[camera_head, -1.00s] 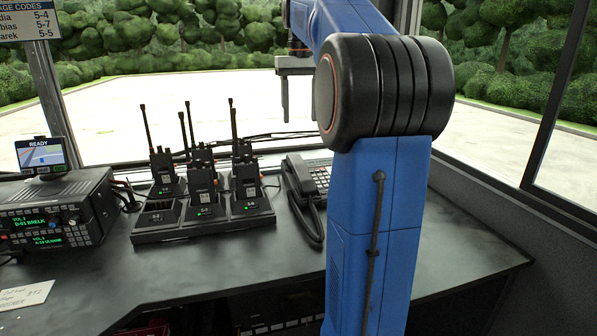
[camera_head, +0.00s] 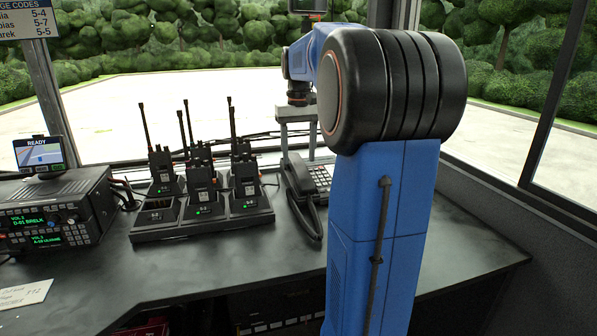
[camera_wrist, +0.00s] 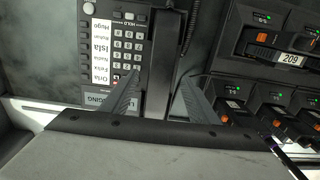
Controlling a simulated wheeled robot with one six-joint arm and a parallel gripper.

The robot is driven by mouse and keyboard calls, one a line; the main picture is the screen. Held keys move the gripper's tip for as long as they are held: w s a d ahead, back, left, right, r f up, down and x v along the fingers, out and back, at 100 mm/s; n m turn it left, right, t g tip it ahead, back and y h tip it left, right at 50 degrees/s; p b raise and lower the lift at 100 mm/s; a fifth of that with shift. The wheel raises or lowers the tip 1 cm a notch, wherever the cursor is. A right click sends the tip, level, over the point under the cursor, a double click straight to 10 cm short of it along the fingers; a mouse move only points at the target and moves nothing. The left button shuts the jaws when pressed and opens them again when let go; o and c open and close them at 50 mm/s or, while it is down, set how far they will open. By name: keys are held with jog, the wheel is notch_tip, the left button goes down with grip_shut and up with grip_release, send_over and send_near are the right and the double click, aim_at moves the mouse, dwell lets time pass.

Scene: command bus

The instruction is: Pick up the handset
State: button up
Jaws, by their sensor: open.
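The black handset (camera_head: 302,180) lies on the desk phone (camera_head: 320,178), right of the radio charger in the head view. In the wrist view the handset (camera_wrist: 163,65) runs up and down beside the phone's keypad (camera_wrist: 127,45), and its lower end is hidden by my gripper's body. My gripper (camera_head: 298,148) is open and points down over the phone. In the wrist view its two fingers (camera_wrist: 160,97) lie on either side of the handset, with nothing held. I cannot tell how far above it the tips are.
A charger tray (camera_head: 205,232) with several upright radios (camera_head: 203,185) stands close left of the phone. A coiled cord (camera_wrist: 188,35) runs beside the handset. A radio console (camera_head: 55,215) and small screen (camera_head: 40,154) are at the left. The desk front (camera_head: 240,270) is clear.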

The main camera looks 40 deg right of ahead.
aim_at(298, 164)
jog(key=shift+w+f, duration=0.1)
jog(key=shift+f, duration=1.9)
jog(key=shift+c, duration=0.3)
